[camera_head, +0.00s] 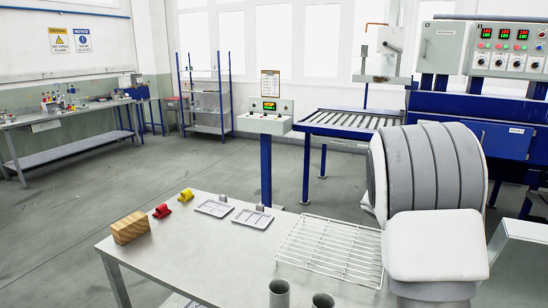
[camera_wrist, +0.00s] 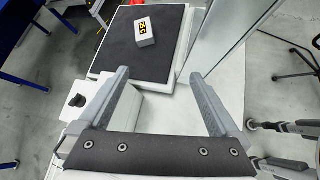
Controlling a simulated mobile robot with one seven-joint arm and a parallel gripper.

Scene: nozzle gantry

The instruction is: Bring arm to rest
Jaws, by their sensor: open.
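My gripper (camera_wrist: 160,76) shows in the wrist view with its two grey fingers spread wide apart. Nothing is between the fingers. The fingers appear apart from the box. In the head view my arm (camera_head: 432,190) fills the right side as grey and white links, bent close to the camera. The gripper itself does not show in the head view.
A metal table (camera_head: 190,252) holds a wooden block (camera_head: 130,228), red (camera_head: 161,211) and yellow clips (camera_head: 186,195), small trays (camera_head: 215,208) and a wire rack (camera_head: 330,247). My arm overlaps its right end in view. A roller conveyor (camera_head: 350,122) and control post (camera_head: 266,124) stand behind. Floor at left is clear.

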